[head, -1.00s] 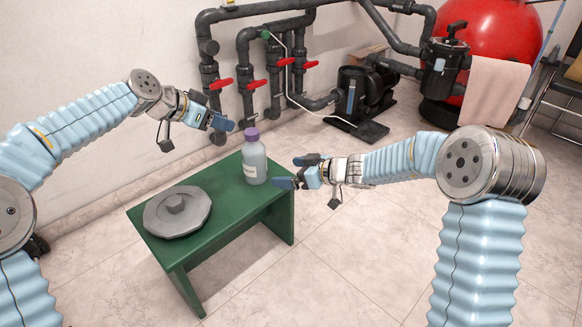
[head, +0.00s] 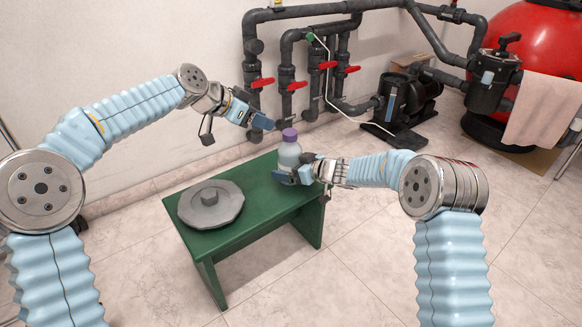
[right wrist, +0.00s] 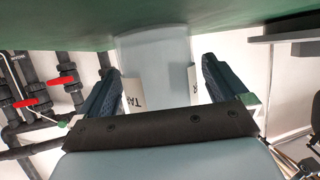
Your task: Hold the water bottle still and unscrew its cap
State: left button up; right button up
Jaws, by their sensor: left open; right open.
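The water bottle (head: 289,153), pale and translucent with a purple cap (head: 289,134), stands upright on the green bench (head: 240,236). My right gripper (head: 291,171) is open, with its fingers on either side of the bottle's lower body. In the right wrist view the bottle (right wrist: 155,52) appears upside down between the two spread fingers (right wrist: 160,80), its white label partly hidden. I cannot tell whether either finger touches it. My left gripper (head: 266,122) is open and empty, just above and left of the cap, apart from it.
A grey lid-like disc (head: 211,204) with a raised knob lies on the bench left of the bottle. Dark pipes with red valve handles (head: 263,83) run along the wall behind. A pump (head: 406,102) and a red tank (head: 530,40) stand at the back right.

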jog(key=shift+c, duration=0.2)
jog(key=c, duration=1.2)
jog(key=o, duration=0.8)
jog(key=shift+c, duration=0.2)
jog(key=c, duration=0.6)
